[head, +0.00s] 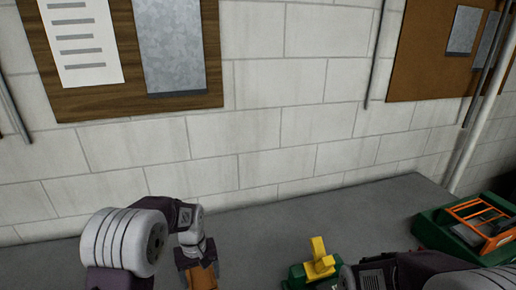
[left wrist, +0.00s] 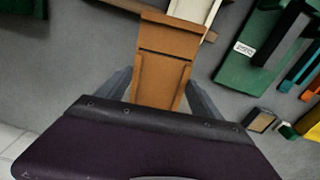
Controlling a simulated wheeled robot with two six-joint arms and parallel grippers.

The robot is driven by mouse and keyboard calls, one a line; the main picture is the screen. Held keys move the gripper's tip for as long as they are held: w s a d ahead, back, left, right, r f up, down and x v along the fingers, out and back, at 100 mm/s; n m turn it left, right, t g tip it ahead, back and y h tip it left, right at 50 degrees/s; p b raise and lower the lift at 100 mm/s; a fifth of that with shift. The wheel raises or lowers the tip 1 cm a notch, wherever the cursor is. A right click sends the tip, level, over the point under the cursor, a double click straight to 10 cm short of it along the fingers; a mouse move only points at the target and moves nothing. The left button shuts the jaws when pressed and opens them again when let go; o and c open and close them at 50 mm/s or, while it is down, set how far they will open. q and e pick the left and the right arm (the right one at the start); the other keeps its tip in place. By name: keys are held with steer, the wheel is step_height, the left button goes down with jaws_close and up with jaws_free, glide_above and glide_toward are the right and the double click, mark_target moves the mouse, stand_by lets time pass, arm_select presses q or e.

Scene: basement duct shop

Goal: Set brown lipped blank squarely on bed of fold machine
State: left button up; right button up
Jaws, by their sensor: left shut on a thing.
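The brown blank (left wrist: 165,80) is held between the fingers of my left gripper (left wrist: 160,93) and extends away from it in the left wrist view. A crosswise ridge or lip shows across it. In the head view my left gripper (head: 197,262) is low left of centre, shut on the brown blank (head: 204,278), whose lower part is cut off by the frame. A green machine with a yellow lever (head: 319,258), likely the fold machine, stands to the right, apart from the blank. Its bed is mostly out of frame. My right arm enters at lower right; its fingers do not show.
A green tray (head: 433,226) with an orange rack stands on the grey bench (head: 285,217) at right. In the left wrist view a labelled green object (left wrist: 240,72), a cream strip (left wrist: 192,10) and small blocks (left wrist: 261,121) lie near the blank. A block wall closes the back.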

arm_select(q)
steer(key=s+m, duration=0.1)
steer(key=s, duration=0.1)
steer(key=s+a+f+m, duration=0.1)
steer(key=s, duration=0.2)
steer(key=s+f, duration=0.1)
steer(key=s, duration=0.1)
steer(key=shift+s+a+f+m, duration=0.2)
steer(key=shift+s+a+m, duration=0.05)
steer(key=shift+m, duration=0.15)
steer(key=shift+s+f+m, duration=0.2)
steer(key=shift+s+m, duration=0.05)
steer(key=shift+m, duration=0.15)
steer(key=shift+w+m, duration=0.25)
steer(key=shift+m, duration=0.15)
arm_select(e)
steer(key=shift+f, duration=0.6)
